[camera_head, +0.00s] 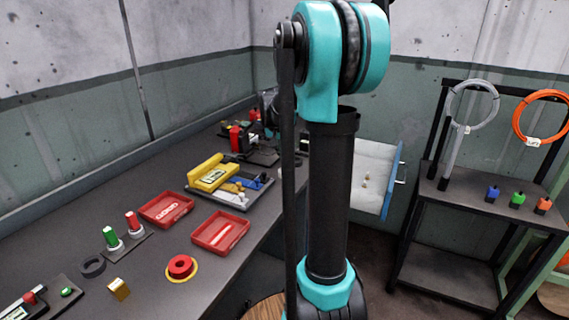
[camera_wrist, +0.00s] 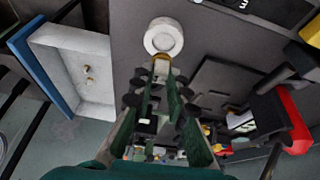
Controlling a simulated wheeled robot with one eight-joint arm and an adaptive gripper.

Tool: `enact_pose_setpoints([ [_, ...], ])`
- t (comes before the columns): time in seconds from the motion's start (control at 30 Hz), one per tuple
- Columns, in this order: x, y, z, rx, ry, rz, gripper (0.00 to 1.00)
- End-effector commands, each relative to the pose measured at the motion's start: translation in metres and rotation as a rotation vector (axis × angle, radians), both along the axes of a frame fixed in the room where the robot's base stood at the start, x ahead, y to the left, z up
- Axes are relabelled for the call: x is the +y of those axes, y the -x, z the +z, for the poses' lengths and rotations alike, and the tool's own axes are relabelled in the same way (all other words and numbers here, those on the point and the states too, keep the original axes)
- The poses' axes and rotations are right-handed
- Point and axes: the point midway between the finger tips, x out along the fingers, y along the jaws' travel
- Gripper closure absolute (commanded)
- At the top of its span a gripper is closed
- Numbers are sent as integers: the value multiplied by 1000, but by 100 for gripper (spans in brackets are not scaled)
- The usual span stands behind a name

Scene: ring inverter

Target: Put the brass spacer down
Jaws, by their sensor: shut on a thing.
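In the wrist view my gripper (camera_wrist: 160,80) is shut on the brass spacer (camera_wrist: 161,58), a small gold-coloured piece between the fingertips. The fingers hide much of it. Just beyond the spacer, a round white dish (camera_wrist: 163,26) with a raised rim rests on the dark bench. The spacer overlaps its near edge in the picture; I cannot tell whether they touch or how high the spacer is.
An open white drawer (camera_head: 376,155) with a blue front holds small brass-coloured pieces; it also shows in the wrist view (camera_wrist: 60,50). A black fixture with a red part (camera_wrist: 295,120) stands right of my gripper. Red trays (camera_head: 168,222) and a yellow piece (camera_head: 209,171) occupy the bench.

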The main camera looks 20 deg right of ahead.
Motion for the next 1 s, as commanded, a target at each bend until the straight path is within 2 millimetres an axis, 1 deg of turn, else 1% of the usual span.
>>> enact_pose_setpoints([
  [0.3,0,0,-36,0,0,0,100],
  [0.4,0,0,-39,0,0,0,100],
  [0.73,0,0,-42,0,0,0,100],
  [0.77,0,0,-42,0,0,0,82],
  [0.8,0,0,-42,0,0,0,77],
  [0.9,0,0,-42,0,0,0,65],
  [1.0,0,0,-42,0,0,0,65],
])
